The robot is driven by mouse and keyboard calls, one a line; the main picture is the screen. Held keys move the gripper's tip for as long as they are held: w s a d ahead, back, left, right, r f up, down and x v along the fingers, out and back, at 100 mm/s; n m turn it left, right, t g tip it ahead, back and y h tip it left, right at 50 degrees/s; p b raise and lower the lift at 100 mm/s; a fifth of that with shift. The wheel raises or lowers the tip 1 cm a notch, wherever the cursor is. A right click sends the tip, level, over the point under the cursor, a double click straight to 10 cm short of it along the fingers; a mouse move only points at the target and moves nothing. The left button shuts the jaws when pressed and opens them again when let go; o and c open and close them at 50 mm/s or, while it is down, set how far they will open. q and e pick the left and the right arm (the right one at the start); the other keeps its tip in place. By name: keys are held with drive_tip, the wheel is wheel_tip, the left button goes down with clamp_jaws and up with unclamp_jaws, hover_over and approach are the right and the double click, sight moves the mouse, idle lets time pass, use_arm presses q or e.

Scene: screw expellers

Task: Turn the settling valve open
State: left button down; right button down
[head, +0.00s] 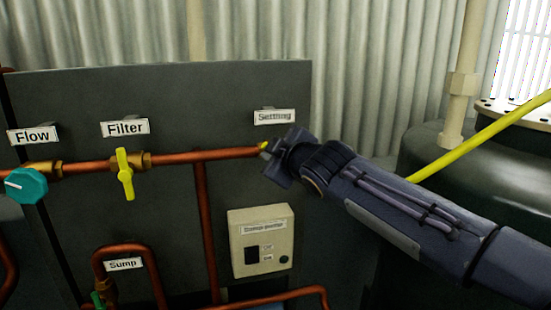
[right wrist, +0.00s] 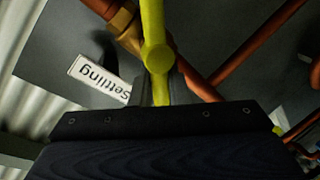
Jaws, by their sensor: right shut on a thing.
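The rest is hidden behind my right gripper (head: 270,152). In the right wrist view the yellow handle (right wrist: 153,35) runs up and down the picture, at a slant to the copper pipe and brass fitting (right wrist: 126,24) behind it. My right gripper (right wrist: 156,92) is shut on the handle's near arm, just below its round hub. My left gripper is not in view.
The filter valve (head: 124,174) has a yellow handle hanging down. A teal flow knob (head: 26,186) is at far left. A beige switch box (head: 261,241) sits on the dark panel below my right gripper. A dark tank (head: 430,150) and yellow rail (head: 480,136) stand at right.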

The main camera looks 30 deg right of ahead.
drive_tip(key=n, duration=0.1)
drive_tip(key=f+n+h+b, duration=0.1)
drive_tip(key=n, duration=0.1)
drive_tip(key=shift+a+g, duration=0.3)
drive_tip(key=shift+g, duration=0.1)
drive_tip(key=shift+w+f+n+h+b, duration=0.1)
drive_tip(key=shift+f+n+h+b, duration=0.2)
drive_tip(key=shift+n, duration=0.5)
drive_tip(key=shift+f+n+h+b, duration=0.2)
drive_tip(key=shift+n+h+b, duration=0.1)
drive_tip(key=shift+n, duration=0.5)
drive_tip(key=c, duration=1.5)
unclamp_jaws()
drive_tip(key=v, duration=0.8)
drive_tip(key=shift+w+a+r, duration=0.1)
